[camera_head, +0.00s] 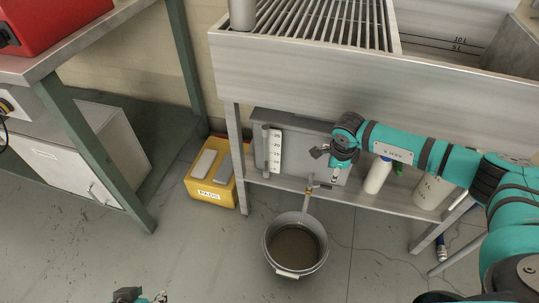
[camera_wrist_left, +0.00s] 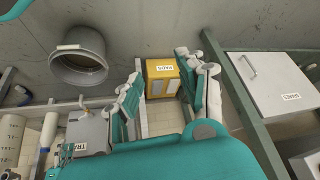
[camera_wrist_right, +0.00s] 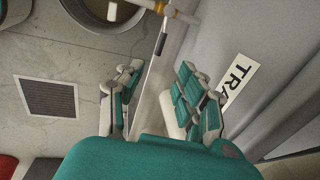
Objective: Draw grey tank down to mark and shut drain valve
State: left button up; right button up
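The grey tank (camera_head: 298,134) stands on the shelf under the steel basin. A white scale (camera_head: 275,151) with numbers and a sight tube (camera_head: 265,148) are at its left end; the liquid level is too small to read. The drain valve (camera_head: 312,187), with a brass pipe, sits low on its front; I cannot tell its setting. It also shows at the top of the right wrist view (camera_wrist_right: 168,9). My right gripper (camera_head: 327,162) is open and empty in front of the tank, above and right of the valve. My left gripper (camera_wrist_left: 160,85) is open and empty, away from the tank.
A grey bucket (camera_head: 268,249) with brown liquid stands on the floor below the valve. A yellow PADS box (camera_head: 208,193) is left of the tank. White bottles (camera_head: 377,176) stand on the shelf at right. A table leg (camera_head: 105,165) is at left.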

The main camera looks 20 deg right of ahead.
pick_arm(q)
jog(key=s+a+g+p, duration=0.1)
jog(key=s+g, duration=0.1)
jog(key=s, duration=0.2)
notch_tip(320, 180, down, 12)
jog(key=w+g+p, duration=0.1)
jog(key=p, duration=0.3)
jog(key=shift+w+y+p, duration=0.25)
jog(key=shift+y+p, duration=0.05)
jog(key=shift+p, duration=0.05)
jog(key=shift+d+r, duration=0.1)
jog(key=shift+r, duration=0.05)
